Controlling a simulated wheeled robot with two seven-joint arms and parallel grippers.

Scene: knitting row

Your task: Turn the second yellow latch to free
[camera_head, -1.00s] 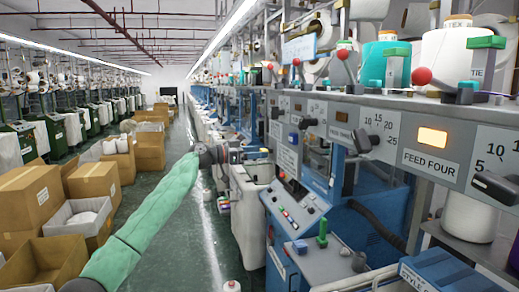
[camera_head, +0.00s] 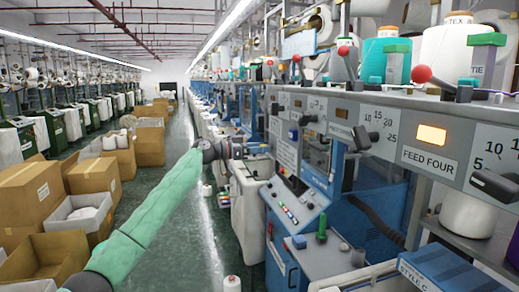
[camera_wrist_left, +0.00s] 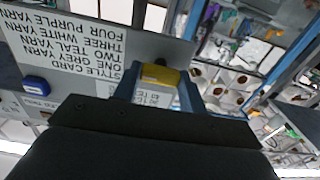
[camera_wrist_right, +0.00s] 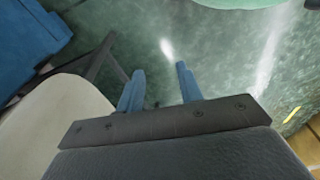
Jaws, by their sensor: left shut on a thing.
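My left gripper (camera_head: 258,150) reaches to the front of the knitting machine row in the head view. In the left wrist view its two blue fingers (camera_wrist_left: 158,88) are shut on a yellow piece (camera_wrist_left: 170,75), which looks like a yellow latch. A white label with small print shows between the fingers below the yellow. I cannot tell from the head view which latch this is or how far it is turned. My right gripper (camera_wrist_right: 158,88) is open and empty in the right wrist view, over the green floor.
A grey style card panel (camera_wrist_left: 95,35) stands close beside the left fingers, with a blue knob (camera_wrist_left: 37,86) near it. In the head view, a console (camera_head: 293,205) and the FEED FOUR panel (camera_head: 430,160) are at right.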

